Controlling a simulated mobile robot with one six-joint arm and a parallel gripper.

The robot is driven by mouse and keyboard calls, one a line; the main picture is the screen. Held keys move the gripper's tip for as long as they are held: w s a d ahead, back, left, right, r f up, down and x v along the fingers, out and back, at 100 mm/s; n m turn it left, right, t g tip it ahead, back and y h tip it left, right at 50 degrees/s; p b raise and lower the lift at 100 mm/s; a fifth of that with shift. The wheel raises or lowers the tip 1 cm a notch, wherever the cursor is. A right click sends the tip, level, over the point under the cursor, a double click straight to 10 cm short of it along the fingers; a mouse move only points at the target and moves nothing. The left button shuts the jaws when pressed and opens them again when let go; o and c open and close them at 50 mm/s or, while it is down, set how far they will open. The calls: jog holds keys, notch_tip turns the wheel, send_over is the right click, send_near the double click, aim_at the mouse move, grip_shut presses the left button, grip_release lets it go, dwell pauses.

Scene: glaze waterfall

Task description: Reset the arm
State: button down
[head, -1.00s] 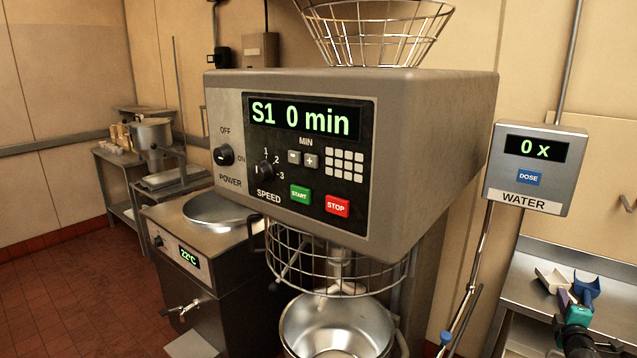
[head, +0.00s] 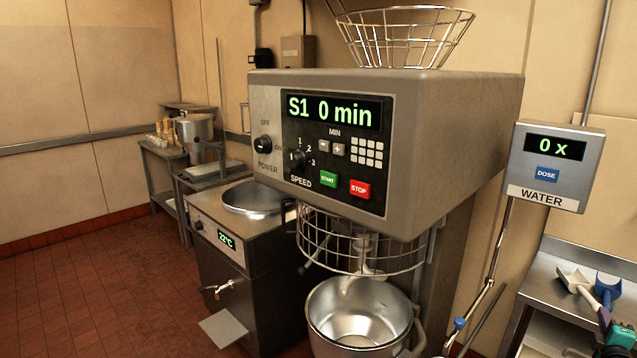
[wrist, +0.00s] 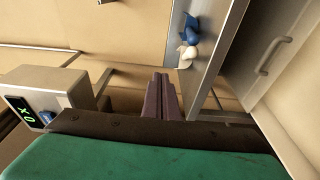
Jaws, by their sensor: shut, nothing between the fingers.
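My gripper (wrist: 162,82) shows in the wrist view as two purple fingers side by side, shut with nothing between them. The teal part of my gripper fills the bottom of that view. In the head view my arm's end shows at the lower right edge, partly cut off, in front of the steel counter (head: 556,284). A white scoop (head: 575,279) and a blue scoop (head: 607,292) appear just above it in the picture; both also show beyond the fingers in the wrist view.
The large mixer (head: 455,135) reads "S1 0 min", with a steel bowl (head: 350,335) under its wire guard (head: 365,248). The water meter (head: 556,165) reads "0 x". A steel tank (head: 225,262) reads 22°C. Open red tiled floor (head: 100,290) lies at the left.

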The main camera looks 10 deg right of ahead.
jog(key=w+a+f+m+g+y+b, duration=0.25)
jog(key=w+a+f+m, duration=0.2)
jog(key=a+f, duration=0.85)
jog(key=w+a+f+m+g+y+b, duration=0.1)
jog(key=w+a+f+m+g+b, duration=0.2)
jog(key=w+a+f, duration=0.95)
jog(key=s+a+f+g+y, duration=0.1)
jog(key=s+a+f, duration=0.35)
jog(key=f, duration=0.35)
jog(key=s+a+f+g+y, duration=0.1)
jog(key=s+a+f+g, duration=0.1)
jog(key=s+a+f, duration=0.4)
jog(key=s+a+f+m+g+y+b, duration=0.1)
jog(key=s+a+f, duration=0.25)
jog(key=a, duration=0.25)
jog(key=s+a+f+g+y, duration=0.2)
jog(key=a+f, duration=0.3)
jog(key=a, duration=0.1)
jog(key=s+a+f+m+g+y+b, duration=0.1)
jog(key=s+a+f, duration=0.1)
jog(key=a+f, duration=0.35)
jog(key=s+a+f+g+y+b, duration=0.1)
jog(key=s+a+f+g, duration=0.1)
jog(key=s+a, duration=0.7)
jog(key=s+a+f+g+y+b, duration=0.1)
jog(key=s+a+g, duration=0.3)
jog(key=s+a, duration=0.4)
jog(key=shift+s+a+f, duration=0.35)
jog(key=shift+s+a, duration=0.05)
jog(key=shift+a, duration=0.05)
